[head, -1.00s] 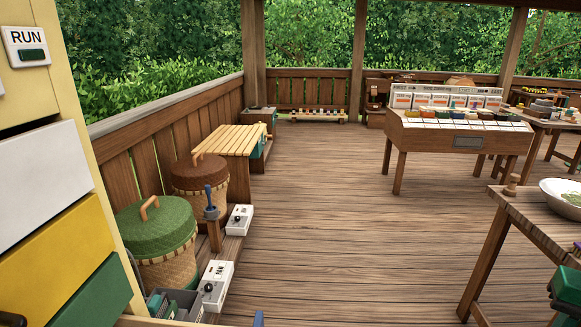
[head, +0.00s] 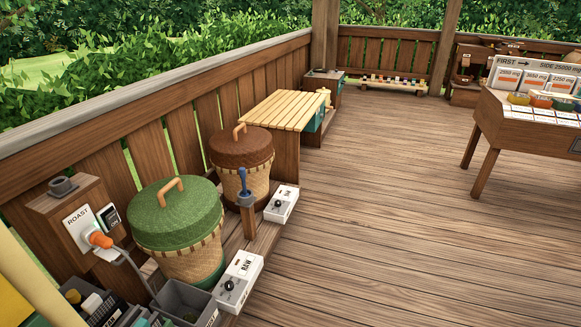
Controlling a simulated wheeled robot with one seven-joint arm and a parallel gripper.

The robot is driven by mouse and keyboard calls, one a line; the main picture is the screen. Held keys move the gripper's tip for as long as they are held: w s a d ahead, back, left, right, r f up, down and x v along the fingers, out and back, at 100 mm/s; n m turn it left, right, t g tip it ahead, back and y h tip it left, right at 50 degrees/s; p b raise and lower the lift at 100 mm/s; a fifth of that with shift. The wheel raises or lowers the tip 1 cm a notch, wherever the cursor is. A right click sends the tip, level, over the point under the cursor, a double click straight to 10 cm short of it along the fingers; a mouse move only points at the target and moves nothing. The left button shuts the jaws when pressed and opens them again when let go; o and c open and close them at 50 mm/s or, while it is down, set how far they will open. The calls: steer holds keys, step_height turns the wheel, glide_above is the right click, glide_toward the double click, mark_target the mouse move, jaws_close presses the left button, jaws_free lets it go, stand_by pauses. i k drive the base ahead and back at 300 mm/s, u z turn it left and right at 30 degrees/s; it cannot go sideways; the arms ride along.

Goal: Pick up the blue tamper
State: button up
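A blue upright tool (head: 244,186), which looks like the blue tamper, stands on a short wooden post (head: 249,222) in the head view. It is left of centre, just in front of the brown-lidded basket (head: 242,165) and right of the green-lidded basket (head: 181,234). It is upright, with its lower end at the post top; how it is seated is too small to tell. My gripper is not in view.
Two white switch boxes (head: 238,282) (head: 281,204) lie on the low ledge beside the post. Grey bins (head: 187,303) and a ROAST socket post (head: 78,212) are at the near left. The railing (head: 160,105) bounds the left. Open plank floor (head: 400,240) lies to the right; a display table (head: 530,128) stands at far right.

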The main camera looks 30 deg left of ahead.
mark_target(242, 172)
steer(key=u, duration=0.05)
steer(key=i, duration=1.2)
steer(key=u, duration=0.35)
steer(key=i, duration=1.15)
steer(key=u, duration=1.1)
steer(key=i, duration=1.45)
steer(key=u, duration=0.6)
